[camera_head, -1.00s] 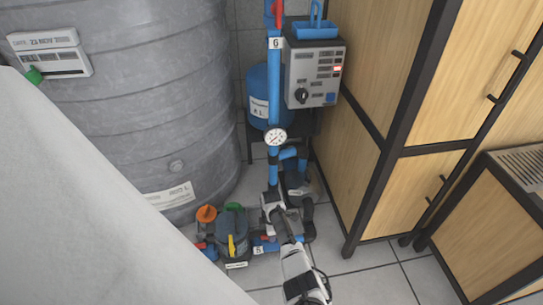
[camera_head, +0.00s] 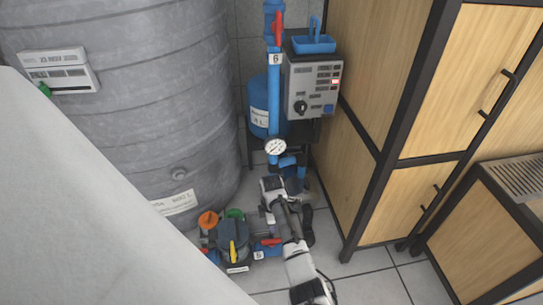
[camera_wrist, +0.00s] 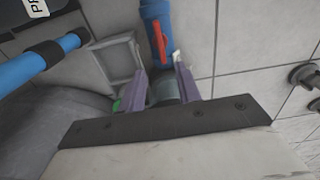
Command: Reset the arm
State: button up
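My arm (camera_head: 290,240) rises from the bottom of the head view, in front of the blue pipework. Its fingers cannot be made out there. In the wrist view my gripper (camera_wrist: 160,76) shows two purple fingers standing apart. A grey-green rounded part and the lower end of a blue pipe (camera_wrist: 155,15) with a red handle (camera_wrist: 159,42) show in the gap, seemingly beyond the fingers. I see nothing clearly held. Whether the fingers touch anything cannot be told.
A large grey tank (camera_head: 130,120) stands left. A control box (camera_head: 312,88), pressure gauge (camera_head: 275,147) and floor valves with a yellow handle (camera_head: 233,250) crowd the middle. Wooden cabinets (camera_head: 410,120) stand right. Tiled floor (camera_head: 370,285) is clear at the lower right.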

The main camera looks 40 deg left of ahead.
jog(key=shift+r, duration=1.05)
